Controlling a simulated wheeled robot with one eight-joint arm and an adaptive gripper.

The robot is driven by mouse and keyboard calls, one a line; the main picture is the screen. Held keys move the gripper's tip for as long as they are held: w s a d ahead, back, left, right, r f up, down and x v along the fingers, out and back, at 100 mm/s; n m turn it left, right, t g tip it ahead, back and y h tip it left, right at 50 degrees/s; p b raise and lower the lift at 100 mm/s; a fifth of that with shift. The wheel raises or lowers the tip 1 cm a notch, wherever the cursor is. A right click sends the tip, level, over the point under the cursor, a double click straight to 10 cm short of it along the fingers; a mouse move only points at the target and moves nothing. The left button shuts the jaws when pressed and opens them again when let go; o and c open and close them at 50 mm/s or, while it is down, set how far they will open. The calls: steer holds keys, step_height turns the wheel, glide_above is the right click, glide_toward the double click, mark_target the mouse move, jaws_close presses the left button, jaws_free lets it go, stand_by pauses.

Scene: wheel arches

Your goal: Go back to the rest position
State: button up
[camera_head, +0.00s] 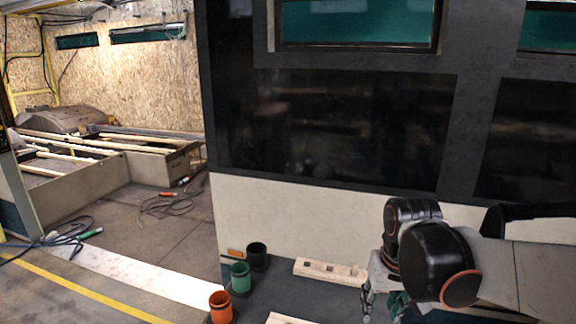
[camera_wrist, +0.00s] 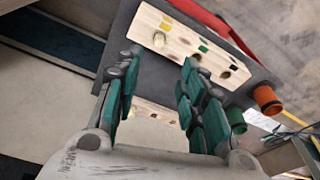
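My arm reaches in from the right of the head view, bent low beside the black mat. My gripper (camera_wrist: 162,60) shows in the wrist view with its green-padded fingers apart and nothing visible between them. In the head view only part of the gripper (camera_head: 385,295) shows, at the lower right under the arm's black joints. Beyond the fingertips in the wrist view lies a pale wooden block (camera_wrist: 178,37) with several holes and small coloured marks. I cannot tell how far the fingertips are from it.
An orange cup (camera_head: 221,307), a green cup (camera_head: 240,278) and a black cup (camera_head: 257,256) stand on the dark mat (camera_head: 285,290). A second wooden block (camera_head: 325,270) lies near the pale wall (camera_head: 300,225). The floor at left (camera_head: 120,240) is mostly open, with cables.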

steer(key=s+r+t, duration=0.4)
steer(key=s+t, duration=0.1)
steer(key=s, duration=0.5)
steer(key=shift+s, duration=0.35)
stand_by(0.6)
